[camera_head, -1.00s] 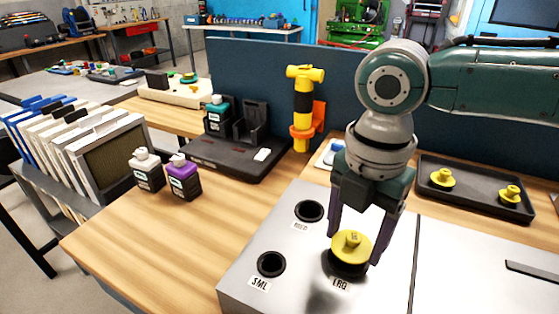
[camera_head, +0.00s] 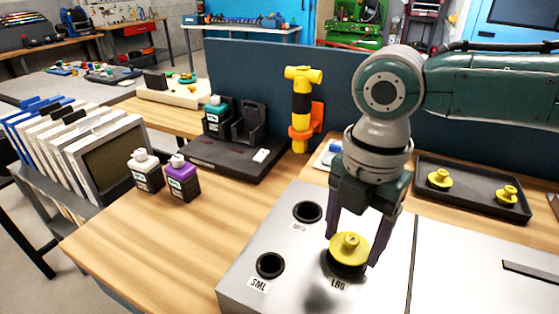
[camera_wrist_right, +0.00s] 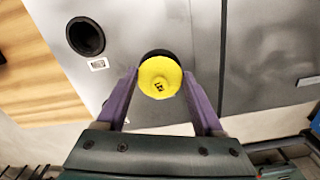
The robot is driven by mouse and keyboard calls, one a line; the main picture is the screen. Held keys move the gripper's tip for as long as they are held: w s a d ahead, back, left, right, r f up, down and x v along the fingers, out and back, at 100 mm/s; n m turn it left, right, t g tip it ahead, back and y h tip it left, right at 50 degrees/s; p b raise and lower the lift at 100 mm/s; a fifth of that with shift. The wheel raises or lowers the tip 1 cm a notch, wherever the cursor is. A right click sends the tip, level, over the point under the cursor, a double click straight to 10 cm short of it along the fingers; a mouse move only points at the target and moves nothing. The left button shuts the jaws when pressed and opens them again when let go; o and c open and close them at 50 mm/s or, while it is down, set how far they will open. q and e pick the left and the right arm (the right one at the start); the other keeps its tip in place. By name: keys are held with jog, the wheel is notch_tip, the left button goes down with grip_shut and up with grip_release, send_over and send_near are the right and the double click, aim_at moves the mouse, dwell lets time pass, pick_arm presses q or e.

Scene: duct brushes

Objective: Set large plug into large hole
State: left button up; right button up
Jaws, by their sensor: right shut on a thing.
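The large plug (camera_head: 349,247) is yellow with a knob on top. It also shows in the right wrist view (camera_wrist_right: 160,77). My right gripper (camera_head: 350,252) points down and is shut on it, one purple finger on each side. The large hole (camera_head: 346,268), labelled LRG, shows as a dark ring just under the plug; in the right wrist view its dark edge (camera_wrist_right: 158,53) shows behind the plug. The plug is over the hole, but I cannot tell how deep it sits. My left gripper is not in view.
The grey metal box (camera_head: 290,245) has two empty holes, the SML hole (camera_head: 270,265) and another (camera_head: 308,212). A black tray (camera_head: 470,200) with two smaller yellow plugs lies at the right. Two bottles (camera_head: 182,180) stand on open wooden table at the left.

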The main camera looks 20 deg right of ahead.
aim_at(354, 238)
jog(key=shift+f+b, duration=0.5)
jog(key=shift+f, duration=0.25)
jog(key=o, duration=1)
notch_tip(354, 238, up, 3)
jog(key=p, duration=0.3)
jog(key=shift+r, duration=0.15)
notch_tip(354, 238, up, 8)
jog(key=p, duration=0.8)
jog(key=shift+p, duration=0.4)
